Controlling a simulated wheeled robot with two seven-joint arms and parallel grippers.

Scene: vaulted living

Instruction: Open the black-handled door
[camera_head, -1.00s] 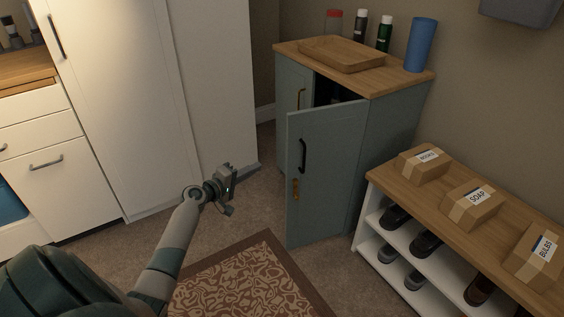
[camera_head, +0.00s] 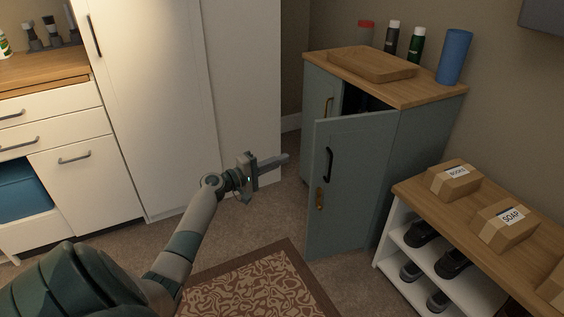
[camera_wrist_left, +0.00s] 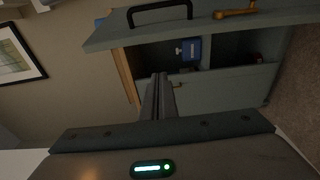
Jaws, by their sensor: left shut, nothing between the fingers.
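The blue-grey door (camera_head: 355,205) with the black handle (camera_head: 328,163) stands ajar on the small wood-topped cabinet (camera_head: 420,150). In the left wrist view, the fingers (camera_wrist_left: 158,84) point toward the open cabinet. A blue item (camera_wrist_left: 188,50) shows inside. My right gripper is not in view.
A tray (camera_head: 372,64), bottles and a blue cup (camera_head: 454,56) stand on the cabinet. A shoe shelf (camera_head: 405,190) with boxes is close on the right. A tall white cupboard (camera_head: 160,100) stands left. A patterned rug (camera_head: 260,285) covers the front floor.

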